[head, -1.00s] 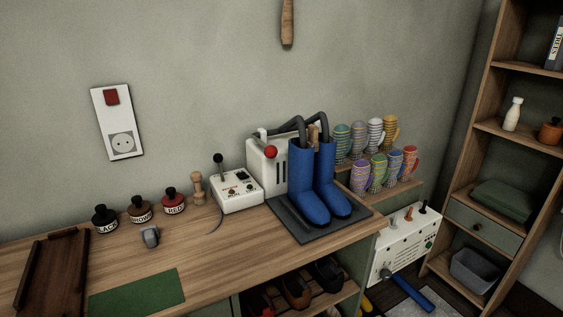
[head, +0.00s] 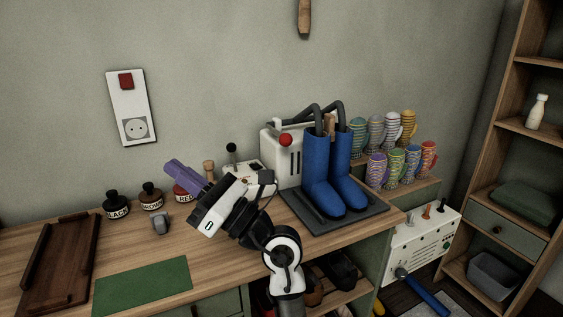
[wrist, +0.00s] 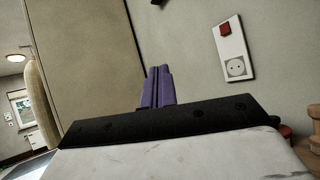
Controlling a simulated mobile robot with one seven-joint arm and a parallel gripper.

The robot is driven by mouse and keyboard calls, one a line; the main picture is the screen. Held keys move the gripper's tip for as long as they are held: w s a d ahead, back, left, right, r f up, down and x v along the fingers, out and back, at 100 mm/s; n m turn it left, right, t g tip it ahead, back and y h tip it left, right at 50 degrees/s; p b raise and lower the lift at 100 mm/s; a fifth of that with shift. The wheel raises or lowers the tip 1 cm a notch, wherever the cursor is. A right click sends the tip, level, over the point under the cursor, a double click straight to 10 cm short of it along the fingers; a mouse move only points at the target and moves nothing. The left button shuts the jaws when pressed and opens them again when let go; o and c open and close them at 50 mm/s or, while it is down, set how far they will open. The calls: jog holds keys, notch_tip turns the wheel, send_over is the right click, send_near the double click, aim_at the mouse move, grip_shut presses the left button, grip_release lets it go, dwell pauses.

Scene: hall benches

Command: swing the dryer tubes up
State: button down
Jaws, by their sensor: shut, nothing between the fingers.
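The dryer (head: 275,150) is a white box with a red knob (head: 286,140), at the back of the bench. Its dark tubes (head: 327,112) arch over and run down into two upright blue boots (head: 322,183) on a dark mat (head: 372,218). My gripper (head: 172,168) has purple fingers and is left of the dryer, above the bench by the small jars. Its fingers (wrist: 157,86) are together and empty, pointing at the wall in the wrist view. The dryer, tubes and boots do not show in the wrist view.
A control box (head: 247,172) with a lever is partly hidden behind my arm. Several jars, such as the black one (head: 117,205), stand at the back left. Striped mugs (head: 377,171) are right of the boots. A wall socket (head: 135,127) is above the jars. The green mat (head: 142,287) is bare.

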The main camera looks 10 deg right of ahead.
jog(key=w+d+f+m+t+h, duration=0.2)
jog(key=d+f+h, duration=0.2)
jog(key=d, duration=0.4)
jog(key=w+d+f+m+t+h+b, duration=0.1)
jog(key=w+d+f+m+t+h, duration=0.1)
jog(key=d+h, duration=0.4)
jog(key=w+d+f+m+t+h, duration=0.2)
jog(key=d+f+h, duration=0.4)
jog(key=d, duration=0.6)
jog(key=shift+w+f+t, duration=0.1)
jog(key=shift+w+t, duration=0.55)
jog(key=shift+t, duration=0.15)
jog(key=shift+w, duration=0.1)
jog(key=w+a+r+p, duration=0.3)
jog(key=w+a+r, duration=0.1)
jog(key=w, duration=0.5)
jog(key=shift+w+r, duration=0.25)
jog(key=shift+r, duration=0.4)
jog(key=shift+r+p, duration=0.15)
jog(key=shift+p, duration=0.3)
